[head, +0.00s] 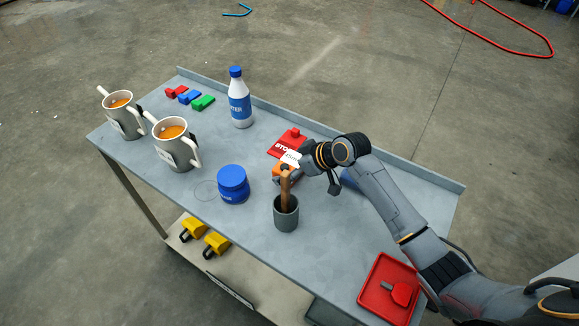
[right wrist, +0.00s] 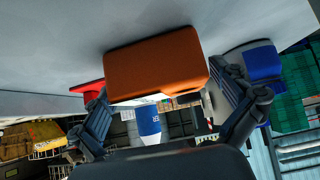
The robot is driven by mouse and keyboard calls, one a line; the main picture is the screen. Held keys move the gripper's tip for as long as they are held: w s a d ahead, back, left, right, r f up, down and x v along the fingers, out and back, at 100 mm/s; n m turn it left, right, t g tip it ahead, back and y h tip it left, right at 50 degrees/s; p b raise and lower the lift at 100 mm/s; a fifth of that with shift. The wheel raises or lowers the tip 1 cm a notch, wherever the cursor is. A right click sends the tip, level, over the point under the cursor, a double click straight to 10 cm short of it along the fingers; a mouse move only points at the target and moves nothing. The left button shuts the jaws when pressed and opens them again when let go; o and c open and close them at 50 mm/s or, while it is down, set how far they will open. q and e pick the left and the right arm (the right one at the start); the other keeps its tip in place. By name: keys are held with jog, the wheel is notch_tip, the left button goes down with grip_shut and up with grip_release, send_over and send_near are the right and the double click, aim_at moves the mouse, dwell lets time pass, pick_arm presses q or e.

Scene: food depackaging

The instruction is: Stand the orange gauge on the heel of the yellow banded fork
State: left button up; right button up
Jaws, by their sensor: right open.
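An orange block, likely the orange gauge (head: 277,170), stands on the grey table behind a grey cup, partly hidden by a brown handle in that cup. In the right wrist view the orange block (right wrist: 155,62) fills the space in front of my right gripper (right wrist: 160,88), between its spread fingers. I cannot tell whether either finger touches it. In the head view my right gripper (head: 312,174) is open, low over the table just right of the block. No yellow banded fork can be made out on the tabletop. My left gripper is out of view.
The grey cup (head: 286,219) stands close in front of the gripper. A red sign (head: 284,149) lies behind, a blue jar (head: 233,184) left. A white bottle (head: 240,105) and two mugs (head: 178,152) stand farther off. A red tray (head: 371,293) is front right; yellow items (head: 193,229) are on the lower shelf.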

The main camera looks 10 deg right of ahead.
jog(key=c, duration=1.4)
